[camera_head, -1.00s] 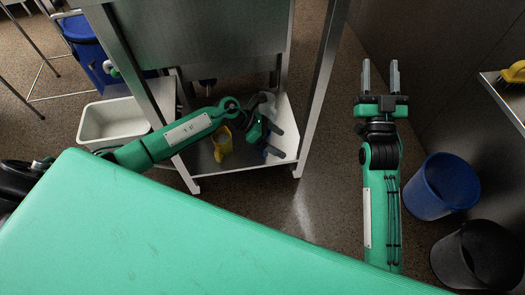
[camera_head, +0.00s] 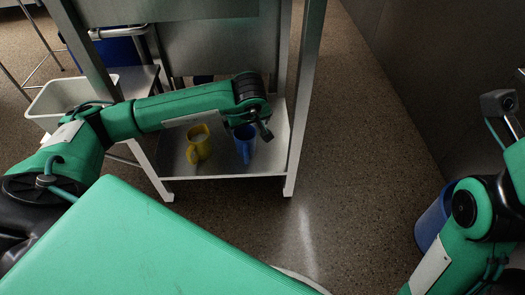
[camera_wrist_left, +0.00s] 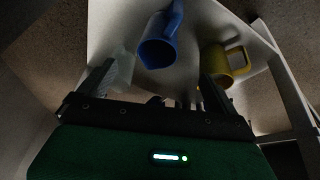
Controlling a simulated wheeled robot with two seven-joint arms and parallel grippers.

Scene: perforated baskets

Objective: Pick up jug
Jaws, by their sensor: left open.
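A blue jug (camera_head: 245,142) stands on the lower shelf of the metal table, partly hidden by my left arm. It also shows in the left wrist view (camera_wrist_left: 157,50), ahead of my left gripper and between the lines of its fingers. A yellow mug (camera_head: 199,148) with a handle stands to its left; in the wrist view it shows at the right (camera_wrist_left: 226,62). My left gripper (camera_wrist_left: 157,78) is open and empty, its fingers apart, close to the jug; I cannot tell any contact. My right gripper is outside the head view.
The lower shelf (camera_head: 225,168) has table legs at its corners and the tabletop above. A pale, see-through item (camera_wrist_left: 123,68) is by the left finger. A white tub (camera_head: 62,97) is at the left, a blue bin (camera_head: 432,222) at the right. The middle floor is clear.

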